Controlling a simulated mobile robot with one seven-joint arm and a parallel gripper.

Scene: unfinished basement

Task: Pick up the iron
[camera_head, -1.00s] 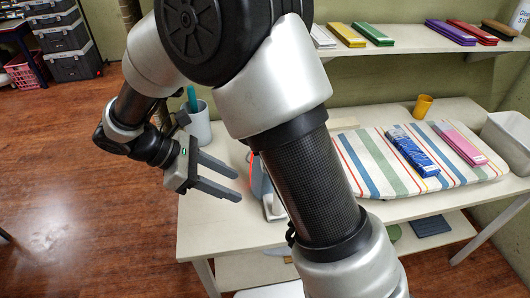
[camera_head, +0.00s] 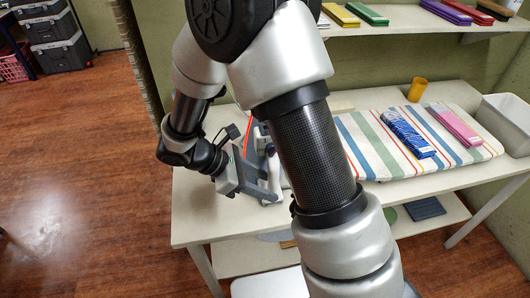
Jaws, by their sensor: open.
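The iron (camera_head: 274,172) stands on the white table (camera_head: 212,225), left of the striped board. It is grey-white with a red edge or cord, and my arm link hides its right part. My gripper (camera_head: 262,178) is open, with its fingers pointing right at the iron's near-left side. The fingers overlap the iron in the picture; whether they are around it or touching it I cannot tell.
A striped ironing cloth (camera_head: 372,150) holds a blue box (camera_head: 407,135) and a pink box (camera_head: 453,124). A yellow cup (camera_head: 417,90) and a grey-white bin (camera_head: 505,122) stand nearby. A shelf (camera_head: 400,25) with coloured boxes runs above. Open floor lies left.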

